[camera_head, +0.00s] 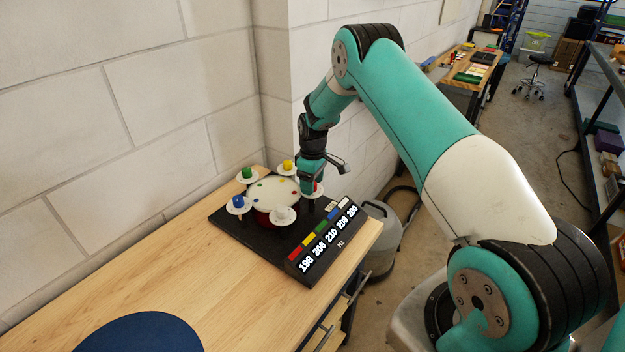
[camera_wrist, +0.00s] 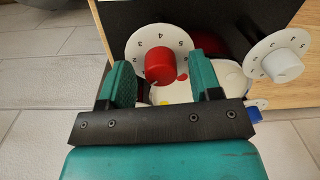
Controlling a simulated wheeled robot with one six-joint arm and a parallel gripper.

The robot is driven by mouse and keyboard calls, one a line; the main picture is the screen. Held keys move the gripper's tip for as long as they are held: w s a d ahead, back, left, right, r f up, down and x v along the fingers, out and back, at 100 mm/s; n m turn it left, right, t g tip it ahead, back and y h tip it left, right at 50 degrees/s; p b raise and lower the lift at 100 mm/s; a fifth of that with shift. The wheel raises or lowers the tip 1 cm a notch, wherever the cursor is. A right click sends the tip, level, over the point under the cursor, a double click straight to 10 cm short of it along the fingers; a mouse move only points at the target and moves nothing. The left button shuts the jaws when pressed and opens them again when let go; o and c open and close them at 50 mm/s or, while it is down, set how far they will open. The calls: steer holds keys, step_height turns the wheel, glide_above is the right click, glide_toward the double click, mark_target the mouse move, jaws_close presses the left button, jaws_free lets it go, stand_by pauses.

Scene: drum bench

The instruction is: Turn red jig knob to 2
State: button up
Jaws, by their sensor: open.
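The red knob (camera_wrist: 159,67) stands on a white numbered dial (camera_wrist: 141,45) in the wrist view. My gripper (camera_wrist: 162,76) is open, with one green finger on each side of the knob. A gap shows on the left of the knob and a wider one on the right; I see no clear contact. The knob's pointer cannot be read. In the head view my gripper (camera_head: 311,184) points down at the right side of the drum jig (camera_head: 240,222), and the red knob (camera_head: 318,187) is mostly hidden behind it.
Green (camera_head: 246,173), yellow (camera_head: 287,165), blue (camera_head: 238,202) and white (camera_head: 282,214) knobs ring the white drumhead (camera_head: 270,194). A display (camera_head: 325,245) shows 198, 206, 210, 208, 200 Hz under colour bars. A wall stands behind; the bench (camera_head: 140,265) is clear at front left, beside a blue disc (camera_head: 140,335).

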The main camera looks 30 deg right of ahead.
steer(key=c, duration=0.9)
steer(key=shift+c, duration=0.2)
steer(key=shift+m+b, duration=0.3)
steer(key=shift+b, duration=0.05)
steer(key=m+b, duration=0.2)
steer(key=m, duration=0.1)
steer(key=shift+f+b, duration=0.15)
steer(key=shift+b, duration=0.25)
steer(key=shift+m+t+b, duration=0.3)
steer(key=shift+m+b, duration=0.85)
steer(key=shift+m, duration=1.65)
steer(key=shift+r, duration=0.2)
steer(key=o, duration=0.9)
